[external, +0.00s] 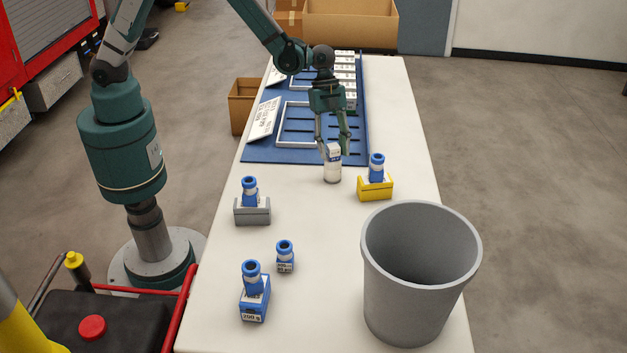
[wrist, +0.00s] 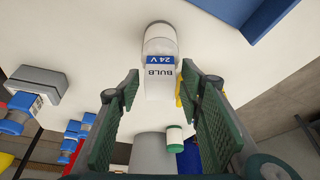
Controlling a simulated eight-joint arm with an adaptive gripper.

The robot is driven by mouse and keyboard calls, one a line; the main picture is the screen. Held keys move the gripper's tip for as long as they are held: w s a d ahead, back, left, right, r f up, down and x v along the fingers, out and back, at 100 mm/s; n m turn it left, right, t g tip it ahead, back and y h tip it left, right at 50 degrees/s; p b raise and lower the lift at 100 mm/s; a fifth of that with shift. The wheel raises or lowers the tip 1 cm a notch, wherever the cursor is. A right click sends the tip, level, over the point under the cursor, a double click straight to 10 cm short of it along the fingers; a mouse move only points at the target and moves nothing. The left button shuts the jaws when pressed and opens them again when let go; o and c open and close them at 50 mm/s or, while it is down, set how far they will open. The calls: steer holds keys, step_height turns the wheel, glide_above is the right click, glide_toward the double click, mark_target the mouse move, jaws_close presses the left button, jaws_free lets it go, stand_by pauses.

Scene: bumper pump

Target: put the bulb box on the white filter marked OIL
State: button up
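The bulb box (external: 333,152), small and white with a blue band, sits on top of a white cylindrical filter (external: 332,174) on the table. In the wrist view the box (wrist: 160,84) reads BULB and 24 V, and the white filter (wrist: 160,42) shows behind it. No OIL mark is readable. My gripper (external: 334,146) is around the box from above. In the wrist view its fingers (wrist: 160,76) stand on both sides of the box with a visible gap, so it looks open.
A yellow holder (external: 375,189) with a blue bottle stands right of the filter. A grey holder (external: 252,211) and blue bottles (external: 285,256) stand at front left. A large grey bin (external: 420,300) is at front right. A blue board (external: 255,150) with white frames lies behind.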

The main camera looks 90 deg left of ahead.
steer(key=shift+r, duration=0.1)
steer(key=p+v, duration=0.1)
steer(key=v, duration=1.1)
steer(key=shift+a+r, duration=0.1)
stand_by(0.7)
steer(key=s+a+r+n+t+y, duration=0.15)
steer(key=s+r+n, duration=0.25)
steer(key=s+r, duration=0.45)
steer(key=s+a+r+n+t+y, duration=0.1)
steer(key=s+a+r+n, duration=0.2)
steer(key=s+r, duration=0.55)
steer(key=s+a+n+t, duration=0.1)
steer(key=s+a+n, duration=0.1)
steer(key=s, duration=0.8)
steer(key=s+a+n+t+y, duration=0.1)
steer(key=s+n, duration=0.3)
steer(key=s, duration=0.6)
steer(key=shift+s+a+r+n+t, duration=0.25)
steer(key=shift+a+r+t, duration=0.2)
steer(key=shift+a, duration=0.45)
